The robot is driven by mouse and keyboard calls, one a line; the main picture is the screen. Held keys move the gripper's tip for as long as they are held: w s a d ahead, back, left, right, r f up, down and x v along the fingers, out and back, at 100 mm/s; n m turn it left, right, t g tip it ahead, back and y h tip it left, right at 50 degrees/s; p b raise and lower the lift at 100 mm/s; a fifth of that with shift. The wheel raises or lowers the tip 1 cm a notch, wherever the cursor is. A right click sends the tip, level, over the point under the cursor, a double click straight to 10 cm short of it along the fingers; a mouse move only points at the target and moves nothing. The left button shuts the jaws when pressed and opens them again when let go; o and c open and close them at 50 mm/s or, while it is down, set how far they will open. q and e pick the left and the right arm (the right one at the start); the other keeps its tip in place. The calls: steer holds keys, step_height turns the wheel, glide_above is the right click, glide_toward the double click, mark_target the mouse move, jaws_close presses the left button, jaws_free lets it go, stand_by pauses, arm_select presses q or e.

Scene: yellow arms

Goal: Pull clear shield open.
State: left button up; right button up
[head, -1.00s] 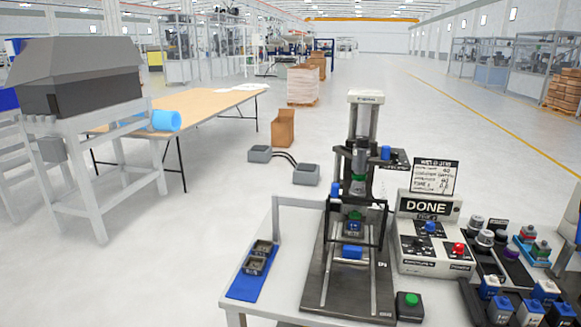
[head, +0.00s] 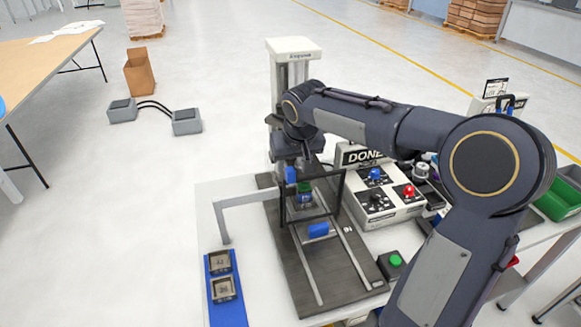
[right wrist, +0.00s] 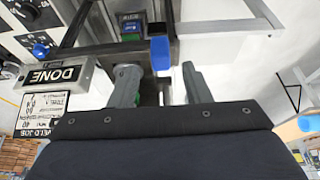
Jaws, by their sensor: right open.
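The clear shield shows as a dark frame (head: 316,206) standing across the front of the press on the table. A blue handle (head: 290,174) sits at its upper left corner; it also shows in the right wrist view (right wrist: 160,52). My right gripper (right wrist: 160,70) is open, its two grey fingers spread on either side of the blue handle, with no visible grip on it. In the head view my right arm reaches over the press from the right and hides much of the press; the fingertips are hard to make out there. My left gripper is not in view.
A control box with a DONE sign (head: 372,197) stands right of the press, near my arm. A green button (head: 395,261) is at the front right. A blue strip (head: 227,305) with two small parts lies at the left. A grey bracket (head: 223,215) rises beside the press.

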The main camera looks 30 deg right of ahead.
mark_target(291, 169)
steer(key=x, duration=0.4)
steer(key=shift+w+f, duration=0.2)
steer(key=shift+f, duration=0.15)
steer(key=shift+c, duration=0.3)
jaws_close()
